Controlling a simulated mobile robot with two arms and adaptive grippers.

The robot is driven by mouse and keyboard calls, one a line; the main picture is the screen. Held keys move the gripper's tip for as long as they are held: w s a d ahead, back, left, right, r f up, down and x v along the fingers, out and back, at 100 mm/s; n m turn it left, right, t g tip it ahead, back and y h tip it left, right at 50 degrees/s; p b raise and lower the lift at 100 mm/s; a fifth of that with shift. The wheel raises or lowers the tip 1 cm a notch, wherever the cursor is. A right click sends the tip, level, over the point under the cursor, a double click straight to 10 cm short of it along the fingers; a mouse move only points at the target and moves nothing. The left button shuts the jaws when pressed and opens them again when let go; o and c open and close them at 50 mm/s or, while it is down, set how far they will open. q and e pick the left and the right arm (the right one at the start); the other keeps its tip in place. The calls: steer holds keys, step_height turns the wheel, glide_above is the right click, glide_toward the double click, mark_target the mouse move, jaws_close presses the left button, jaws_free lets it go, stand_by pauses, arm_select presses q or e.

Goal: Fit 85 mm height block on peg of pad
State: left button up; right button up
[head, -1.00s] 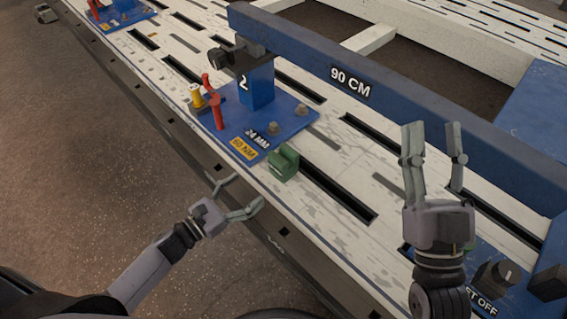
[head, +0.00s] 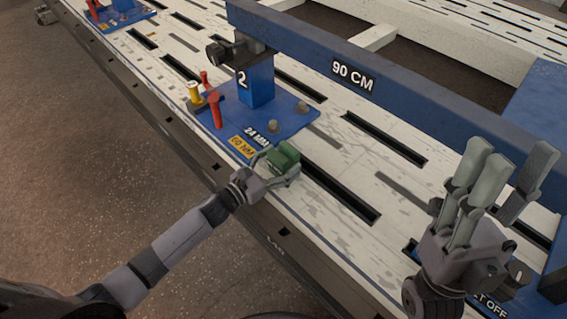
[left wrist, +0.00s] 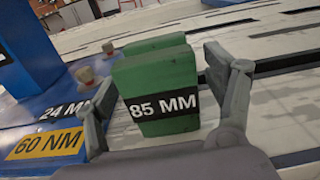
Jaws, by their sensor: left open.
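The green block (head: 284,155) stands on the white bench near its front edge, just right of the blue pad (head: 283,130). In the left wrist view the green block (left wrist: 157,82) shows an "85 MM" label. My left gripper (head: 276,164) is open with its fingers on either side of the block; I cannot tell whether they touch it. In the left wrist view the left gripper (left wrist: 165,100) frames the block. The pad carries a blue post (head: 257,83) marked "2", red and yellow parts and bolts. My right gripper (head: 494,175) is open and empty at right. I cannot tell which part is the peg.
A long blue beam (head: 400,100) marked "90 CM" crosses above the bench from the post. The white slotted bench (head: 335,170) has free room right of the block. A second blue pad (head: 125,15) sits at far left.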

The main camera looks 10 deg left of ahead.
arm_select(q)
steer(key=shift+w+d, duration=0.35)
steer(key=shift+w, duration=0.15)
steer(key=shift+c, duration=0.4)
jaws_close()
steer(key=shift+r, duration=0.15)
stand_by(0.4)
